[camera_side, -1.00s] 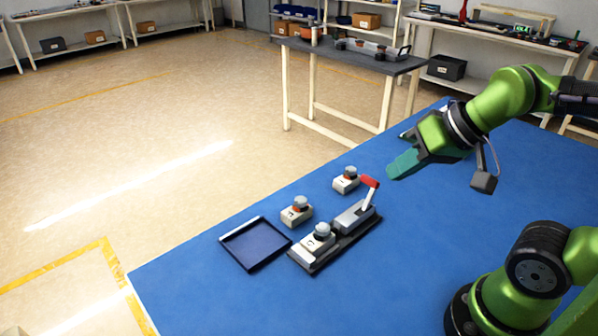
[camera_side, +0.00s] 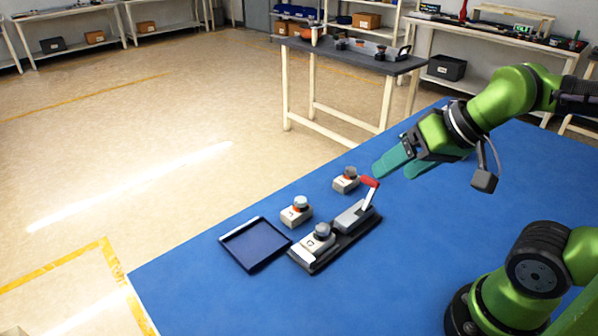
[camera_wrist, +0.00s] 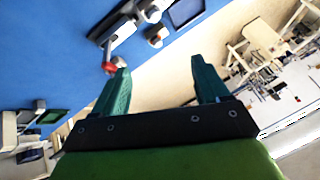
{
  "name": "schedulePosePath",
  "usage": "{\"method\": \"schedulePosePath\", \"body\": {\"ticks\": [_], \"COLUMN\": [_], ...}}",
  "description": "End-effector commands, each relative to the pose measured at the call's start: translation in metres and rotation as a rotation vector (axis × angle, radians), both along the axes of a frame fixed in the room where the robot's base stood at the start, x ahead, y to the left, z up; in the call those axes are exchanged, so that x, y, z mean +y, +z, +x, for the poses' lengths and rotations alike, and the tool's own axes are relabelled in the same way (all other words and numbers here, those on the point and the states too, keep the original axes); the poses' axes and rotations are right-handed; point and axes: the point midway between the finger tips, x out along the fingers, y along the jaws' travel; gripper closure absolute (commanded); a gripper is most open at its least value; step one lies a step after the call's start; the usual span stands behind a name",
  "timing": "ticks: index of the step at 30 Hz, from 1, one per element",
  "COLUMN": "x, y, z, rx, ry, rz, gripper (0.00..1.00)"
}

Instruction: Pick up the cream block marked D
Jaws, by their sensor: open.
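Three cream blocks with grey round knobs show in the side view. One (camera_side: 317,243) sits in the dark clamp fixture (camera_side: 345,247); its dark mark looks like a D or C, too small to be sure. A second (camera_side: 294,217) with an orange collar stands on the blue table left of the fixture. A third (camera_side: 344,185), also orange-collared, stands behind the fixture. Their letters are not clearly readable. My gripper (camera_side: 393,172) is open and empty, above the table to the right of the third block. In the wrist view, my gripper (camera_wrist: 162,70) has its teal fingers wide apart with nothing between them.
A shallow dark blue tray (camera_side: 229,237) lies left of the fixture near the table edge. The fixture's red-tipped lever (camera_side: 370,182) stands up near my fingers. The blue table (camera_side: 420,225) is clear between the fixture and my base.

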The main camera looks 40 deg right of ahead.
Motion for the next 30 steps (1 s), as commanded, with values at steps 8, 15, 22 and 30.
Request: {"method": "schedulePosePath", "body": {"ticks": [8,15,22,30], "x": [0.004,0.023,0.048,0.061], "y": [-0.009,-0.027,-0.054,-0.065], "z": [0.002,0.042,0.095,0.130], "rx": [0.038,0.204,0.322,0.305], "ry": [0.016,0.256,0.919,1.617], "rz": [-0.001,-0.141,-0.443,-0.659], "gripper": [0.26,0.26,0.26,0.26]}}
